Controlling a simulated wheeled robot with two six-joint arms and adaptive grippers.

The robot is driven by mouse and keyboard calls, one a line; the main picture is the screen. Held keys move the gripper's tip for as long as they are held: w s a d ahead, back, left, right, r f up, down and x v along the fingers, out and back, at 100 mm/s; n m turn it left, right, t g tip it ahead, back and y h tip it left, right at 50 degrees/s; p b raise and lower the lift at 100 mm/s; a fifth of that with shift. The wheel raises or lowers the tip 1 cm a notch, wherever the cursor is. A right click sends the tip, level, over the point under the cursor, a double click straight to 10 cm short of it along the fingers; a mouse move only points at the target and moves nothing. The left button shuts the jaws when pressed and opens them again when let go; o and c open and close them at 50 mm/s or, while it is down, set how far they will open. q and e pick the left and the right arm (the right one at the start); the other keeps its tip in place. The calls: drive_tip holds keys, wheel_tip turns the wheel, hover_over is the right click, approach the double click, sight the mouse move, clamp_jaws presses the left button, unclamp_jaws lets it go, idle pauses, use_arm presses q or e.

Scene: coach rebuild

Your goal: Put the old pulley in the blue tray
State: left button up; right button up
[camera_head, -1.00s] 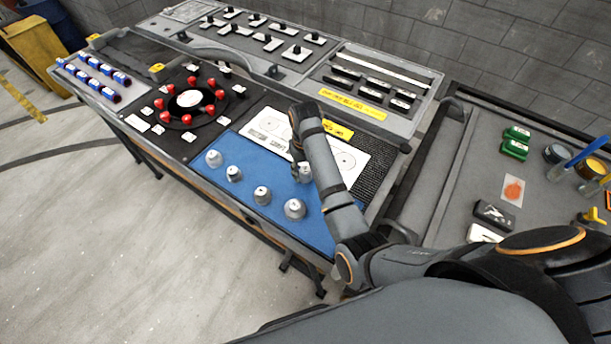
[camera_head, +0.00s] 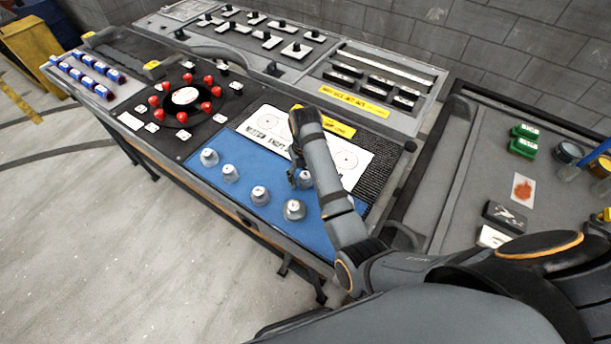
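My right gripper (camera_head: 296,160) hangs from the end of my grey arm over the blue surface of the bench. The wrist hides most of it, so its fingers do not show clearly. A small silver, round-topped piece (camera_head: 303,180) is right below it, partly covered by the arm; I cannot tell whether they touch. Several similar silver pieces stand apart on the blue area (camera_head: 235,200) to the left. I cannot tell which thing is the old pulley, or whether this flat blue area is the blue tray. My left gripper is not in view.
A white printed card (camera_head: 345,157) lies behind the arm. A black disc with red pieces (camera_head: 186,97) and blue cylinders (camera_head: 88,74) are on the left. A grey side table (camera_head: 465,185) holds green blocks (camera_head: 524,138), jars and dark blocks. The floor in front is clear.

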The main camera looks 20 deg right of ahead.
sight(305, 174)
drive_tip(key=shift+r, duration=0.2)
wheel_tip(305, 174, up, 3)
wheel_tip(305, 174, up, 9)
drive_tip(key=p, duration=0.8)
